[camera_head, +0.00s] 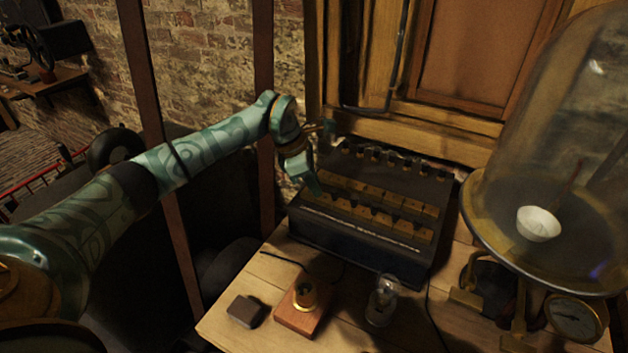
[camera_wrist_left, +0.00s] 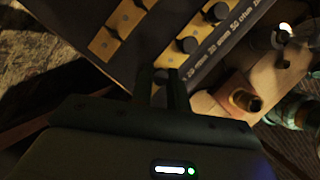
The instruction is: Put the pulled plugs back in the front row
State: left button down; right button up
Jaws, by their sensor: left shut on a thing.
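The black resistance box (camera_head: 340,245) stands on the table with two rows of brass blocks on top. The front row (camera_head: 385,219) lies nearest the white labels. In the left wrist view, black plug heads (camera_wrist_left: 188,45) (camera_wrist_left: 218,12) stand in the front row, beside the ohm labels. The other brass row (camera_wrist_left: 118,20) shows small dark spots. My left gripper (camera_head: 317,187) is over the left end of the box. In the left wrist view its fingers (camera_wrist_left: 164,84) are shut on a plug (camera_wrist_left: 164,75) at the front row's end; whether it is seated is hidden. My right gripper is out of view.
Several dark knobs (camera_head: 375,155) line the box's back. In front lie a small dark block (camera_head: 246,311), a wooden base with brass fitting (camera_head: 300,318) and a glass bulb (camera_head: 382,302). A glass bell jar (camera_head: 540,130) stands right, beside a gauge (camera_head: 575,318). Bare tabletop (camera_head: 345,335) shows in front.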

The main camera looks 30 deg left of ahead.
pick_arm(q)
jog(key=shift+f, duration=0.2)
dwell(0.6)
jog(key=c, duration=1.3)
grip_release()
